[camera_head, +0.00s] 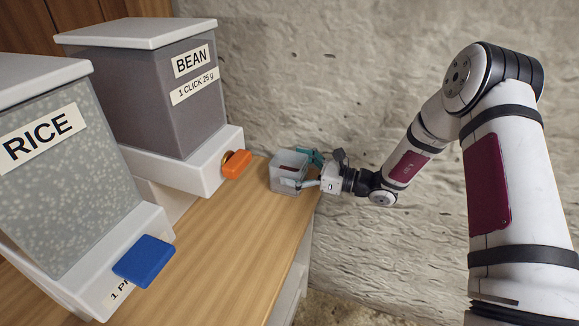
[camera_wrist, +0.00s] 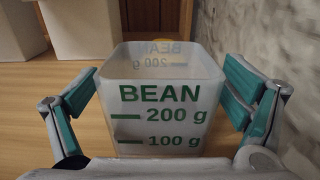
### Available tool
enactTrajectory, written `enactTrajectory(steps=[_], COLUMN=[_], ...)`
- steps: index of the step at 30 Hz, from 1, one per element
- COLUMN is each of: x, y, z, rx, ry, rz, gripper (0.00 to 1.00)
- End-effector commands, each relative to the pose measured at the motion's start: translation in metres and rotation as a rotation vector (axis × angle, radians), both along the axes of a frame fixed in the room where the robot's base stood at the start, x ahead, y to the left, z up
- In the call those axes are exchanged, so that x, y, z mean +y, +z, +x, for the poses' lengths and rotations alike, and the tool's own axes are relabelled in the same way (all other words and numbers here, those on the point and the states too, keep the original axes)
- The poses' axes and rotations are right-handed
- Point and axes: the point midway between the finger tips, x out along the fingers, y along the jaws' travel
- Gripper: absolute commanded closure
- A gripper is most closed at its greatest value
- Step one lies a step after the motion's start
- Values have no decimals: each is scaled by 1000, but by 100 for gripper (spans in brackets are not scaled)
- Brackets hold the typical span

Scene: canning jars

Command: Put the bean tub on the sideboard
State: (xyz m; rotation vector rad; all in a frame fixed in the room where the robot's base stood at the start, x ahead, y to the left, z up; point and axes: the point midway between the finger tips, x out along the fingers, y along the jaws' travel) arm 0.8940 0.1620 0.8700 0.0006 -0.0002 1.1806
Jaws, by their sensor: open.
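The bean tub (camera_head: 287,172) is a clear, square, open-topped container standing on the wooden counter near its right end. In the wrist view the tub (camera_wrist: 162,100) carries green BEAN, 200 g and 100 g marks and stands upright. My gripper (camera_head: 311,168) is at the tub's right side in the head view. In the wrist view my gripper's teal-padded fingers (camera_wrist: 160,98) are open, one on each side of the tub, with a gap visible on the right. I cannot identify a separate sideboard.
The bean dispenser (camera_head: 150,90) with an orange knob (camera_head: 236,164) stands left of the tub. The rice dispenser (camera_head: 50,170) with a blue lever (camera_head: 144,260) is nearer. A rough stone wall (camera_head: 330,80) rises behind. Bare counter (camera_head: 235,230) lies in front of the tub.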

Motion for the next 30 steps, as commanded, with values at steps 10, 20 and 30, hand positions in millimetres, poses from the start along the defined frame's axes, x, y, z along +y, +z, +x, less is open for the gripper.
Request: enactTrajectory(steps=[10, 20, 30], x=[-66, -99, -91], y=[0, 0, 16], z=[-26, -41, -51], rx=[0, 0, -35], ry=[-4, -1, 56], rz=[0, 0, -43], gripper=[7, 7, 7])
